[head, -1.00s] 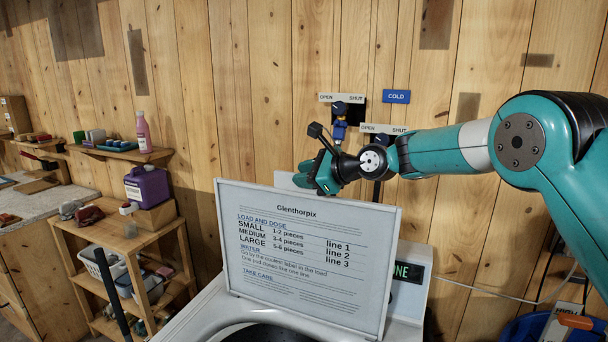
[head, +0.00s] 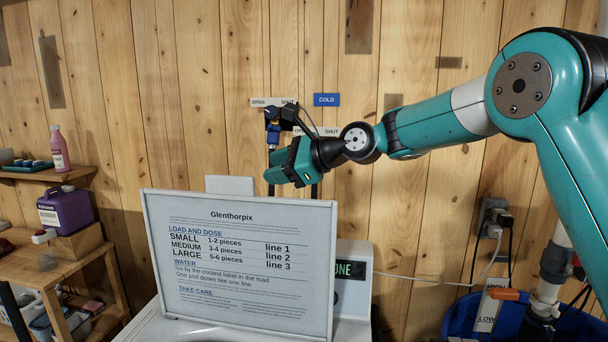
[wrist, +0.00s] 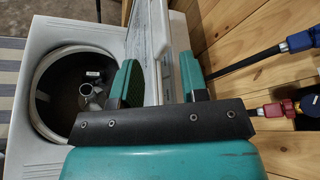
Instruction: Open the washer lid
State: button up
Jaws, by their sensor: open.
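The washer lid (head: 238,262) stands upright, with its printed Glenthorpix instructions facing me in the head view. The white washer top (head: 158,328) is below it. In the wrist view the round drum opening (wrist: 60,98) is uncovered, with a small white label inside. My gripper (head: 284,167) is at the lid's upper edge, right of its middle. In the wrist view my gripper (wrist: 160,80) has its two green fingers spread apart, and the white lid (wrist: 152,40) shows edge-on between them. I cannot tell whether a finger touches it.
A lit display (head: 350,270) is partly hidden by the lid. Valves with OPEN/SHUT signs and a blue COLD sign (head: 327,99) are on the plank wall behind my gripper. A shelf unit with a purple jug (head: 64,209) stands left. A blue bin (head: 462,318) and wall outlet are right.

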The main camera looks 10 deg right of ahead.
jog(key=b+v, duration=0.1)
jog(key=v, duration=0.6)
jog(key=shift+b, duration=0.3)
jog(key=s+d+f+n+g+h+b, duration=0.1)
jog(key=s+f+n, duration=0.5)
jog(key=s, duration=0.6)
jog(key=s+d+f+n+g+h+b, duration=0.1)
jog(key=s+f+n+g+h+b, duration=0.1)
jog(key=s+f+n+g+h, duration=0.2)
jog(key=s+d+f+n+g+h+b, duration=0.1)
jog(key=s+d+f+n+g+h, duration=0.1)
jog(key=s+f+n, duration=0.7)
jog(key=s+n, duration=0.6)
jog(key=s, duration=0.5)
jog(key=shift+f+g+h, duration=0.3)
jog(key=shift+f+h, duration=0.1)
